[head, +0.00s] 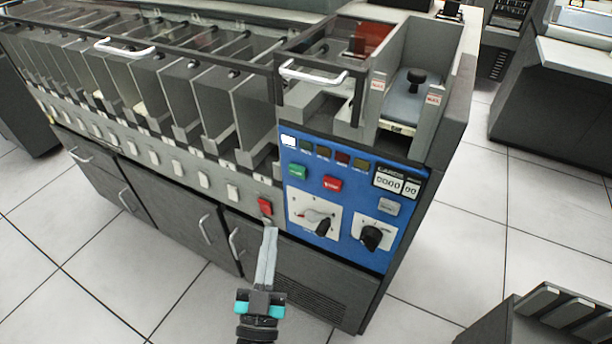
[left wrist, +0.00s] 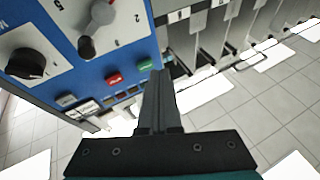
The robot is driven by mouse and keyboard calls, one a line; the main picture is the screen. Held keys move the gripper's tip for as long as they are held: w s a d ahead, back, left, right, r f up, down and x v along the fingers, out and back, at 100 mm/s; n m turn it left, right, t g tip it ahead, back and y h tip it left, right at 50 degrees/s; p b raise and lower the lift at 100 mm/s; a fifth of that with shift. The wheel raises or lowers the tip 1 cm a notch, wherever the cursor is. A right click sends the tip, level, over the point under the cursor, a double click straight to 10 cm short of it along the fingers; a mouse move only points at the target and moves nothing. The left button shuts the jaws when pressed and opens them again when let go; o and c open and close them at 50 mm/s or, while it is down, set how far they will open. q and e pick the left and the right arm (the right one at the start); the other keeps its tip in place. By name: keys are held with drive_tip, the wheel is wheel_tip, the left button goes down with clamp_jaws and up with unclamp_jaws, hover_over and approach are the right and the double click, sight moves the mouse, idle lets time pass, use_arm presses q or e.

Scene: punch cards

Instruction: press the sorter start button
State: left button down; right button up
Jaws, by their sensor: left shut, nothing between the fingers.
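The green button (head: 297,171), whose label is too small to read, is on the upper left of the sorter's blue control panel (head: 350,240). A red button (head: 332,184) sits to its right. My left gripper (head: 270,231) is shut and empty. In the left wrist view the shut fingers (left wrist: 157,74) point toward the panel, and the green button (left wrist: 144,64) shows just left of the tips. I cannot tell contact; a gap seems to remain. My right gripper is not in view.
Two dark knobs, on a dial (head: 323,227) and a selector (head: 371,238), sit low on the panel. A counter (head: 396,182) and small lamps are above. Card pockets with white tabs run left. A grey stepped object (head: 550,308) stands at the lower right; tiled floor is open between.

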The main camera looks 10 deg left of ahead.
use_arm(q)
wheel_tip(320, 180, up, 6)
drive_tip(key=s+n+t+y, duration=0.1)
drive_tip(key=n+t+y, duration=0.1)
drive_tip(key=n+y, duration=0.1)
drive_tip(key=shift+s+a+y+b, duration=0.3)
drive_tip(key=shift+a+y, duration=0.1)
drive_tip(key=shift+y, duration=0.5)
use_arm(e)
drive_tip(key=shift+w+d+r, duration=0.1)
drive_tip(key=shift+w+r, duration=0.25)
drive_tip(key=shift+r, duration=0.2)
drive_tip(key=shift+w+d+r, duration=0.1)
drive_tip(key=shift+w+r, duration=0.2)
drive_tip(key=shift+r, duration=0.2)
use_arm(q)
drive_tip(key=shift+r, duration=0.1)
drive_tip(key=b, duration=0.3)
approach(297, 171)
drive_tip(key=w+a+r, duration=0.3)
drive_tip(key=r, duration=0.1)
drive_tip(key=shift+w+d, duration=0.1)
drive_tip(key=shift+w, duration=0.35)
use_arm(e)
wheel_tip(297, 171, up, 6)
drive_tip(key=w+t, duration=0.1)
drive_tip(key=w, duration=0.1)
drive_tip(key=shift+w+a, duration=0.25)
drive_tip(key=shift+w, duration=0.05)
